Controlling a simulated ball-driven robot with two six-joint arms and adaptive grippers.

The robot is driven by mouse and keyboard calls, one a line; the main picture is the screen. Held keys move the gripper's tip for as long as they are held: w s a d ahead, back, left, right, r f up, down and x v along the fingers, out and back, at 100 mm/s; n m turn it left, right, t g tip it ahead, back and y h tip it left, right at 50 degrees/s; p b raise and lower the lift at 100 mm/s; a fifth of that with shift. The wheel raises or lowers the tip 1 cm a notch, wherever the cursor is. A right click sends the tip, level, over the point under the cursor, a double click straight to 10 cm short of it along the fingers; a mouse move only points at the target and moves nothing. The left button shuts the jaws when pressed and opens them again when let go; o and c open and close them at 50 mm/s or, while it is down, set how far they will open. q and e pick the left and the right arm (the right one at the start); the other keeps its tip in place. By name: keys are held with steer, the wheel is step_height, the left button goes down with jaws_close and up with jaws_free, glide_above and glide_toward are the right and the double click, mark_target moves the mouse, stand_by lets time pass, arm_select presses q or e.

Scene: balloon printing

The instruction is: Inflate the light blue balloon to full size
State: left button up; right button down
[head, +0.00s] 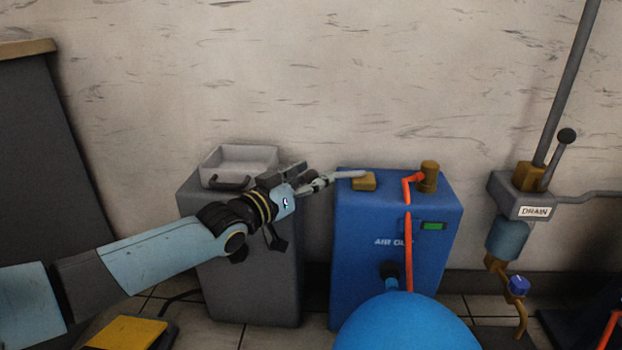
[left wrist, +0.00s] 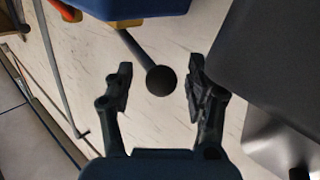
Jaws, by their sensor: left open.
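The blue balloon (head: 410,328) is round and swollen at the bottom of the head view, in front of the blue air machine (head: 358,225); its lower part is cut off. A brass block (head: 363,183) on the machine's top carries a pale lever (head: 349,174) that points left. My left gripper (head: 318,181) is at the lever's free end. In the left wrist view, my left gripper (left wrist: 158,82) is open, with the lever's black knob (left wrist: 161,81) between its two fingers, apart from both. My right gripper is not in view.
A grey cabinet (head: 258,270) with a pale tray (head: 238,163) on top stands left of the machine. An orange hose (head: 408,245) runs down the machine's front. A drain unit (head: 510,230) is at the right. A yellow-topped object (head: 128,332) is on the floor at lower left.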

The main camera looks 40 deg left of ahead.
arm_select(q)
jaws_close()
stand_by(0.9)
